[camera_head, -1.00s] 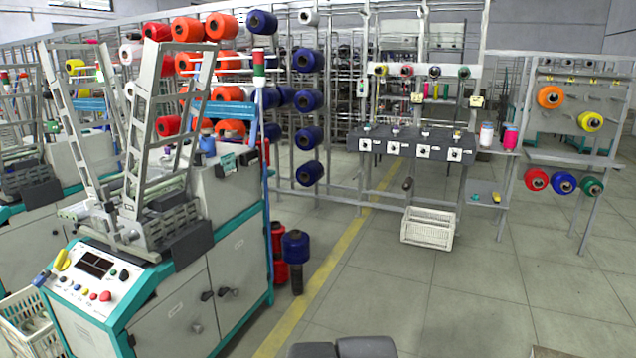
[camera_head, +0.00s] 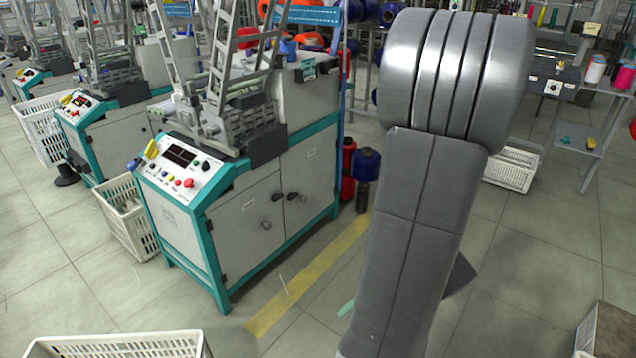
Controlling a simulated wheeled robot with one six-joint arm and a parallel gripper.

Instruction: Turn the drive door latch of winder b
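The nearest winder (camera_head: 240,235) stands left of centre, a pale cabinet with a teal frame. No readable label tells me whether it is winder b. Two more dark knobs (camera_head: 285,196) sit close together near the seam with the right door (camera_head: 310,180). My arm (camera_head: 420,220) rises large at right of centre, apart from the winder in the picture. My gripper cannot be made out; my arm hides what is behind it.
A yellow floor line (camera_head: 310,275) runs past the winder's right side. White crates stand left of it (camera_head: 130,215) and at the bottom left (camera_head: 120,345). Blue and red spools (camera_head: 366,165) stand behind its right corner. Floor before the doors looks clear.

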